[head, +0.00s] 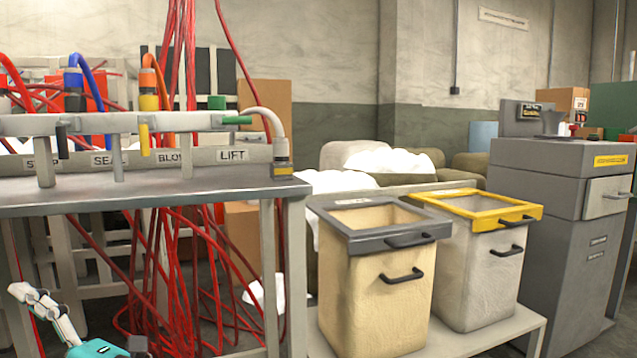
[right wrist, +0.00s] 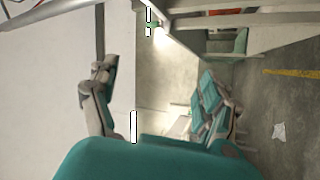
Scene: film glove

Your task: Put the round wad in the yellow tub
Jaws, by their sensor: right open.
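The yellow tub (head: 478,285) is a pale grey bin with a yellow rim and dark handles, standing on a low bench right of centre in the head view. I cannot pick out a round wad for certain. A small crumpled whitish piece (right wrist: 279,131) lies on the floor in the right wrist view, and its shape is too small to tell. My right gripper (right wrist: 158,70) is open, with nothing visible between its fingers. My left gripper (head: 38,302) shows partly at the lower left of the head view, below the grey table; its jaws are unclear.
A beige tub with a grey rim (head: 375,290) stands left of the yellow tub. A grey table (head: 150,190) with labelled levers fills the left. Red cables (head: 185,270) hang beneath it. A grey cabinet (head: 555,240) stands at the right. White sheets (head: 380,164) lie behind the tubs.

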